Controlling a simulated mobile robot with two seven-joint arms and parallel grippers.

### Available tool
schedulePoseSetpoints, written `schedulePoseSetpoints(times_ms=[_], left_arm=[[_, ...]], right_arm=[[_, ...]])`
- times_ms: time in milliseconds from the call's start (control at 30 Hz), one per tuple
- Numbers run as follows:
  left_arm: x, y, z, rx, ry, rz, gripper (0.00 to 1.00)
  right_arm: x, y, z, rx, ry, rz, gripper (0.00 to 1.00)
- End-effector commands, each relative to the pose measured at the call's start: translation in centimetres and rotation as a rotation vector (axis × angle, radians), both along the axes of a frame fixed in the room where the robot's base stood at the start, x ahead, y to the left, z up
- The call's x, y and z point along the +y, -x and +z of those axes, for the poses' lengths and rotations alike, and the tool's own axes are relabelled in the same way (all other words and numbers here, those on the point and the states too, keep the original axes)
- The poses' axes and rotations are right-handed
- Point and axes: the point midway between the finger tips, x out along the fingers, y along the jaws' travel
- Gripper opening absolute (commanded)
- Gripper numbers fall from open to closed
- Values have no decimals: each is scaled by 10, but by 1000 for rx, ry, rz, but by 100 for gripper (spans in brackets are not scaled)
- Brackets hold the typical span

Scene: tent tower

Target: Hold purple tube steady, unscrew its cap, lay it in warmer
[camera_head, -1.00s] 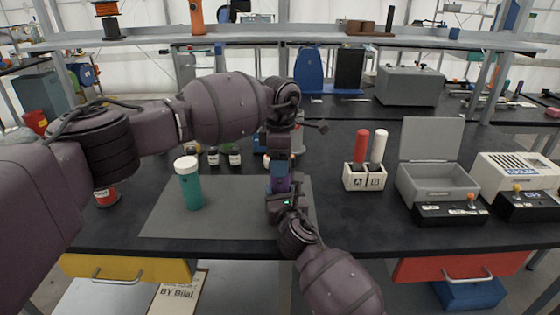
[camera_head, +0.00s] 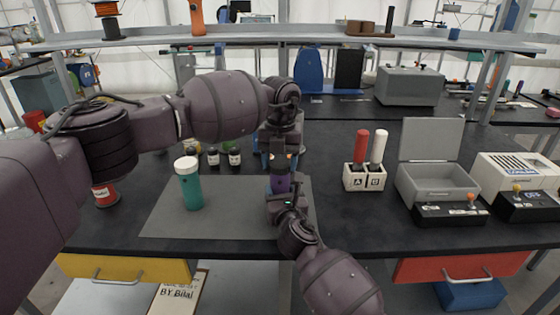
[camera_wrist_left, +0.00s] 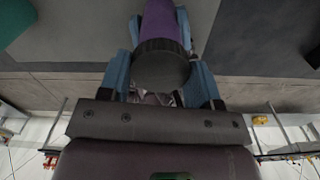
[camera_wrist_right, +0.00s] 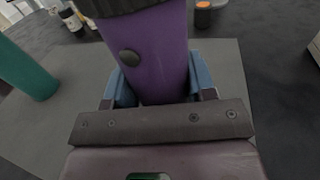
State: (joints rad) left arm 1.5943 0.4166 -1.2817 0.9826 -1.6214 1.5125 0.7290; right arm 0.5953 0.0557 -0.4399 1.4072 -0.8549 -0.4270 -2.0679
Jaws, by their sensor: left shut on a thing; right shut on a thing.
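The purple tube (camera_head: 280,185) stands upright above the grey mat, and it fills the middle of the right wrist view (camera_wrist_right: 150,55). My right gripper (camera_head: 284,200) is shut on its body from the front. A dark ribbed cap (camera_wrist_left: 160,65) tops the tube. My left gripper (camera_head: 279,160) points down from above, its blue fingers shut on either side of the cap. The cap's rim also shows in the right wrist view (camera_wrist_right: 120,5). Whether cap and tube are apart is unclear. An open grey box (camera_head: 437,183) with a raised lid, probably the warmer, stands at right.
A teal bottle (camera_head: 190,185) with a white lid stands on the grey mat (camera_head: 235,218). Small dark jars (camera_head: 234,157) stand behind it. A white block (camera_head: 364,178) labelled A and B holds red and white handles. A white slotted device (camera_head: 520,175) is at far right.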

Motion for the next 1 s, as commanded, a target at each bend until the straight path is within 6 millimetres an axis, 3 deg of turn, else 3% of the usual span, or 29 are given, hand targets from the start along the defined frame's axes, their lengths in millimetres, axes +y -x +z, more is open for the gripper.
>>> schedulePoseSetpoints(times_ms=[800, 1000], left_arm=[[0, 0, 1, 0, -1, 1187, 29], [0, 0, 1, 0, 0, 1335, 29]], right_arm=[[0, 0, 0, 1, 0, -1, 0], [0, 0, 0, 1, 0, -1, 0]])
